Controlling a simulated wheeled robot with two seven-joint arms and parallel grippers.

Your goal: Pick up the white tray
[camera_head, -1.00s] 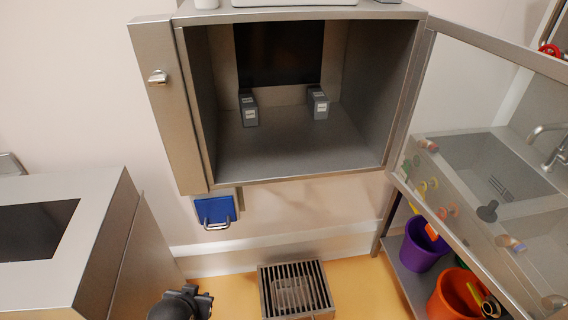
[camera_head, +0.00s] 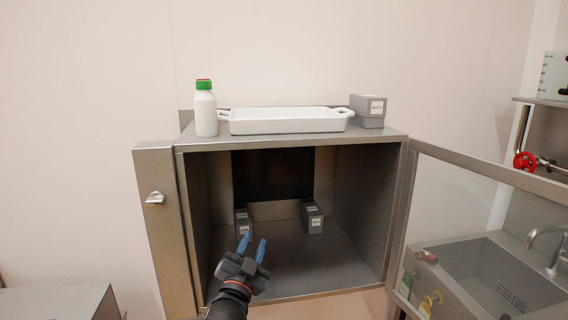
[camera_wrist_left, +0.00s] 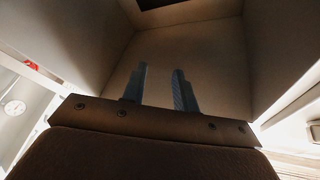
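The white tray (camera_head: 285,121) lies flat on top of the steel cabinet and has a handle at each end. My left gripper (camera_head: 254,246) is in front of the open cabinet, below and in front of the tray and apart from it. Its two blue-grey fingers are spread with nothing between them. They also show spread in the left wrist view (camera_wrist_left: 160,88), with the cabinet interior beyond. My right gripper is not in view.
A white bottle with a green cap (camera_head: 205,110) stands left of the tray, and a grey labelled box (camera_head: 367,110) stands right of it. Two grey boxes sit inside the cabinet (camera_head: 391,210). Its glass door (camera_head: 480,200) stands open to the right, near a sink (camera_head: 490,280).

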